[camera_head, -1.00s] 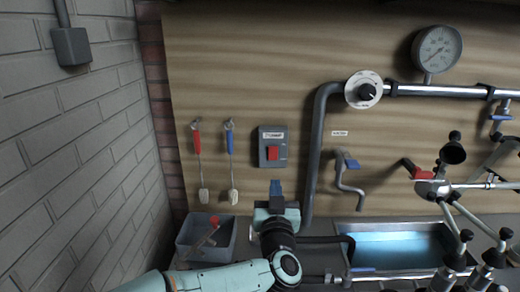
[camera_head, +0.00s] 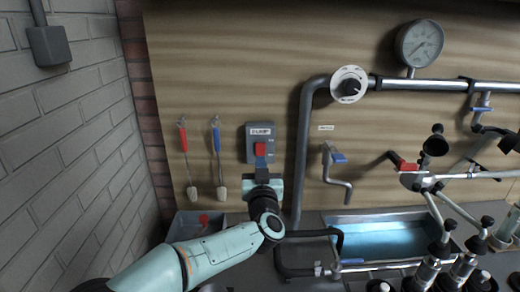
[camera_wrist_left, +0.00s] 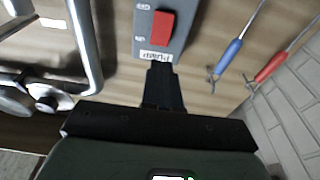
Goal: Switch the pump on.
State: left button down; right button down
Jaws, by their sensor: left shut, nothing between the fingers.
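The pump switch is a grey box labelled PUMP (camera_head: 252,143) on the wooden back wall. Its red rocker (camera_head: 261,149) sits in the middle of the box. In the left wrist view the box (camera_wrist_left: 141,30) is upside down, with the rocker (camera_wrist_left: 162,28) in clear view. I cannot tell which end of the rocker is pressed. My left gripper (camera_head: 261,163) is shut and empty, its fingertips just below the rocker in the head view. In the left wrist view the fingertips (camera_wrist_left: 159,66) overlap the label end of the box. Contact cannot be told. My right gripper is not in view.
Two brushes, red-handled (camera_head: 184,140) and blue-handled (camera_head: 217,140), hang left of the box. A grey pipe (camera_head: 302,150) with a dial knob (camera_head: 348,85) runs to its right. A blue-handled tap (camera_head: 338,158), a water basin (camera_head: 385,245) and a grey bin (camera_head: 178,228) are nearby.

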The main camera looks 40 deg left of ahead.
aim_at(260, 144)
pick_arm(q)
jog(key=p+x, duration=0.1)
jog(key=x, duration=0.5)
jog(key=shift+w+a, duration=0.25)
jog(key=shift+w, duration=0.05)
